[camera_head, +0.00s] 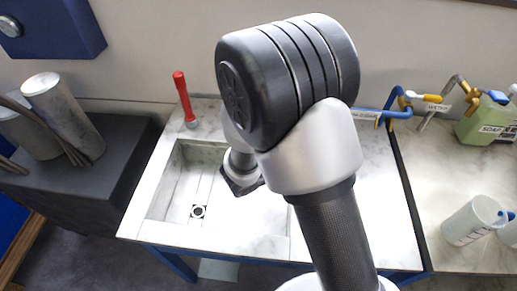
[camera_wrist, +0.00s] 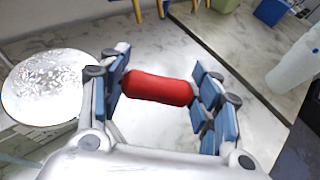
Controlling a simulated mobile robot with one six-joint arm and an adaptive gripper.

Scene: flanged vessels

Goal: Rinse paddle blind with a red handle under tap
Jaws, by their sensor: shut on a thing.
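The wrist view shows a red handle (camera_wrist: 157,88) between the blue-padded fingers of my gripper (camera_wrist: 160,98), one finger at each end of its visible part. A pale, speckled round disc (camera_wrist: 42,87) lies just left of the left finger, in line with the handle. It looks like the plate of the paddle blind, but the join is hidden. In the head view my gripper (camera_head: 240,184) is partly behind my arm, over the sink basin (camera_head: 170,190), and the held thing cannot be made out.
A separate upright red-handled item (camera_head: 182,95) stands at the sink's back left corner. Grey cylinders (camera_head: 65,110) stand on the dark block at left. A green soap container (camera_head: 485,118) and a white beaker (camera_head: 472,220) are on the right counter. The basin's left part is clear.

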